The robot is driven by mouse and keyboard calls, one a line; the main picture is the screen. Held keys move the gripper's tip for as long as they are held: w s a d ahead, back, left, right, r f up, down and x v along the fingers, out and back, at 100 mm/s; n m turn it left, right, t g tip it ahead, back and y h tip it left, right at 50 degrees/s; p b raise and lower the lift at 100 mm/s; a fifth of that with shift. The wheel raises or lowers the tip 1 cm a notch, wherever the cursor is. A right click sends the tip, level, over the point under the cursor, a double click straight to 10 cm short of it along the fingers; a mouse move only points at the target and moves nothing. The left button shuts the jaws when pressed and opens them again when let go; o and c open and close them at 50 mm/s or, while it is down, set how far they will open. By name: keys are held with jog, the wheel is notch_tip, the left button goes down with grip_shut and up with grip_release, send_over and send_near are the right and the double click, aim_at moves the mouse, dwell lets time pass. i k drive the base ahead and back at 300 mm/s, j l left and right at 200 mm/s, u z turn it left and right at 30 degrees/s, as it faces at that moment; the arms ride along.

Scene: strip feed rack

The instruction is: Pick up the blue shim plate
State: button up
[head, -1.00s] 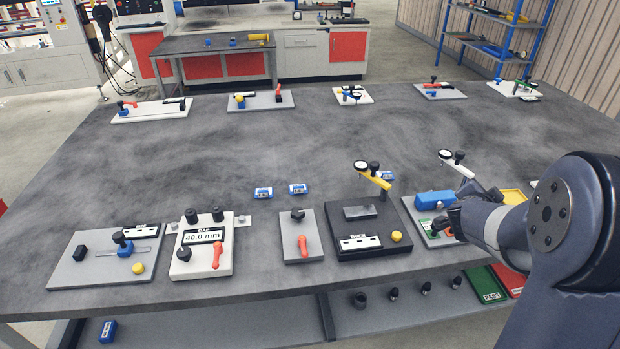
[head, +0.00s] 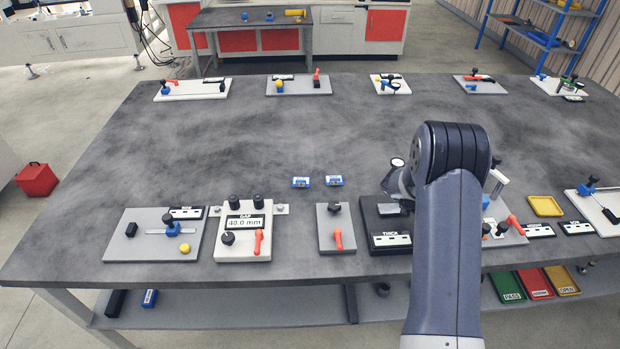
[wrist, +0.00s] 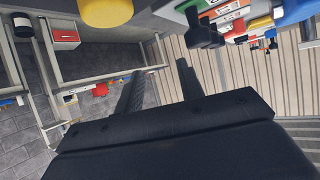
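I cannot pick out a blue shim plate with certainty. Two small blue pieces with pale labels, a left one (head: 301,182) and a right one (head: 334,180), lie on the bench behind the fixtures. A blue block (head: 150,298) is on the lower shelf. My gripper (wrist: 161,67) shows in the wrist view with its two dark fingers apart and nothing between them. In the head view my arm hides its fingers. They are around the black THICK fixture (head: 390,252), which my arm partly covers.
The GAP box (head: 232,248) reads 40.0 mm, left of a grey plate with a red lever (head: 338,240). A yellow tray (head: 545,206) lies at right; PASS (head: 507,287) and other bins sit below. A yellow knob (wrist: 105,10) is close in the wrist view.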

aim_at(331, 180)
jog(key=i+j+u, duration=0.1)
jog(key=u, duration=0.35)
jog(key=i+u, duration=0.4)
jog(key=i+l+u, duration=0.15)
jog(key=u, duration=0.3)
